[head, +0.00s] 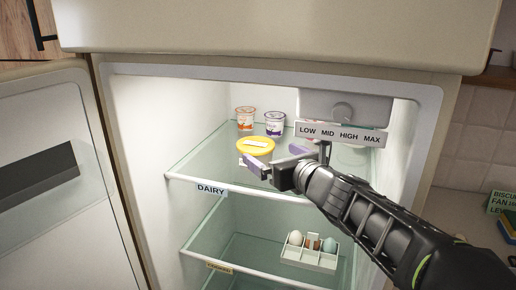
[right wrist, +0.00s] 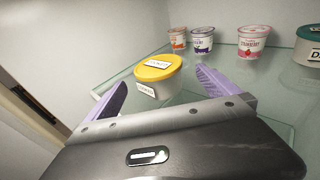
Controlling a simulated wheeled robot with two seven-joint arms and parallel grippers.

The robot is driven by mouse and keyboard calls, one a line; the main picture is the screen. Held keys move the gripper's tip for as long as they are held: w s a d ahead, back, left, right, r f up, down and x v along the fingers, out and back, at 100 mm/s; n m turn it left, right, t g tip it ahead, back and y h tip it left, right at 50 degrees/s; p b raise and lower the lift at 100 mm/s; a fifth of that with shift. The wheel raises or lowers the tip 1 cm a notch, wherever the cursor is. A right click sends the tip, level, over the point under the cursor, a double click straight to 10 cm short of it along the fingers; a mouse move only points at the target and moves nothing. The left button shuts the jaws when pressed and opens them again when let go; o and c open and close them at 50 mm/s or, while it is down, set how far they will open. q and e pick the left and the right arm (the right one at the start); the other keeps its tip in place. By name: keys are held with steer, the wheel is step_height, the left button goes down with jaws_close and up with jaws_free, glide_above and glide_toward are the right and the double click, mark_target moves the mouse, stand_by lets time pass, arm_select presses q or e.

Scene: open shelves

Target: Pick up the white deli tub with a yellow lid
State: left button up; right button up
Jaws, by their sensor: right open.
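The white deli tub with a yellow lid (head: 256,147) stands upright on the upper glass shelf of the fridge. In the right wrist view the tub (right wrist: 158,77) is just ahead of my right gripper, roughly between the lines of its two purple fingers. My right gripper (head: 274,164) reaches in from the right, open and empty, close in front of the tub. The gripper also shows in the right wrist view (right wrist: 160,92). In the head view its fingers partly hide the tub's lower side. My left gripper is not in view.
An orange-labelled cup (head: 245,118) and a purple-labelled cup (head: 274,124) stand behind the tub. A strawberry cup (right wrist: 254,41) and a green-lidded tub (right wrist: 308,45) stand to the right. The dial panel (head: 340,134) hangs above my gripper. An egg tray (head: 308,256) is on the lower shelf.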

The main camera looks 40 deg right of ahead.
mark_target(264, 151)
steer(key=shift+s+a+r, duration=0.1)
steer(key=shift+s+r, duration=0.05)
steer(key=shift+s, duration=0.1)
steer(key=shift+x, duration=1.05)
steer(key=shift+w+b, duration=0.3)
steer(key=shift+w, duration=0.1)
steer(key=x, duration=0.5)
steer(key=shift+w+f, duration=0.1)
steer(key=shift+f, duration=0.15)
steer(key=shift+c, duration=0.3)
steer(key=shift+r, duration=0.1)
steer(key=c, duration=1.4)
